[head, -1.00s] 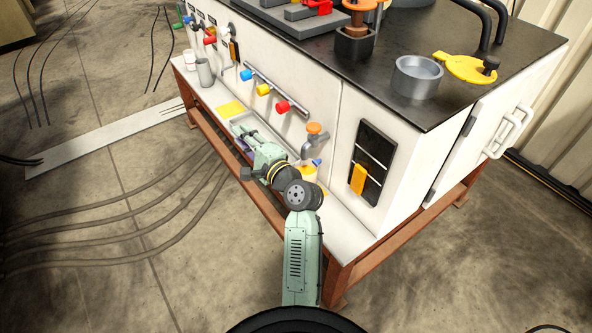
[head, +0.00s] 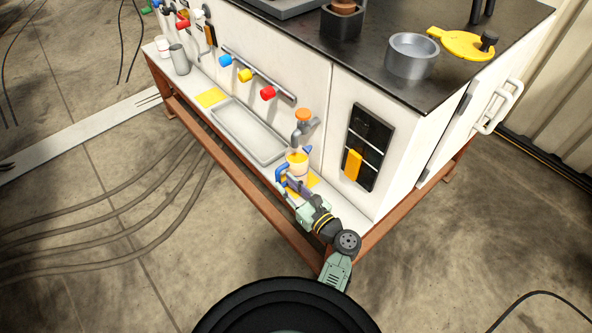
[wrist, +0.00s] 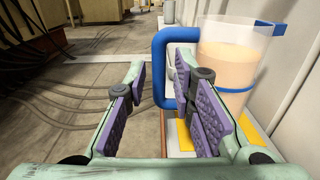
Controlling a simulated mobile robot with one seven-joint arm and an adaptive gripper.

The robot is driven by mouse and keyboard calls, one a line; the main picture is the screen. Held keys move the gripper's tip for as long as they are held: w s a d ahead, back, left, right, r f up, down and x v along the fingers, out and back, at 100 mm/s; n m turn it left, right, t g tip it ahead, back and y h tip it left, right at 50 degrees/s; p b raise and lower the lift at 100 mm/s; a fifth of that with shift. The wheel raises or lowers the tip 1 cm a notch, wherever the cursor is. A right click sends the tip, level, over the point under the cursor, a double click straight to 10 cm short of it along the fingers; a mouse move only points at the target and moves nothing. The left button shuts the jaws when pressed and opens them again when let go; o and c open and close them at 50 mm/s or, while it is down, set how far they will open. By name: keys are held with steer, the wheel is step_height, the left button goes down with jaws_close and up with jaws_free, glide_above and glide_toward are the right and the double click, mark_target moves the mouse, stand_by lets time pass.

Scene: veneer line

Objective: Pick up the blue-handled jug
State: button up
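The clear jug (head: 297,163) holds pale orange liquid and stands upright on the low white ledge below a tap. In the wrist view the jug (wrist: 226,75) is at the right, with its blue handle (wrist: 160,60) pointing left; the handle also shows in the head view (head: 281,175). My gripper (wrist: 158,82) is open, its purple-padded fingers apart. The handle appears in the gap between the fingertips, close to the right finger. That finger hides part of the handle and jug. I cannot tell whether it touches either.
A yellow mat (head: 313,180) lies under the jug. The orange-knobbed tap (head: 303,127) is just above it, with the white cabinet wall behind. A grey tray (head: 236,133) sits to the left on the ledge. Open floor lies in front, with cables.

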mark_target(280, 178)
steer(key=x, duration=0.2)
steer(key=b+x, duration=0.1)
steer(key=x, duration=0.1)
steer(key=shift+f+b, duration=0.2)
steer(key=shift+b, duration=0.1)
steer(key=shift+w+a+r, duration=0.1)
steer(key=shift+w+a, duration=0.15)
jaws_close()
steer(key=shift+r, duration=0.1)
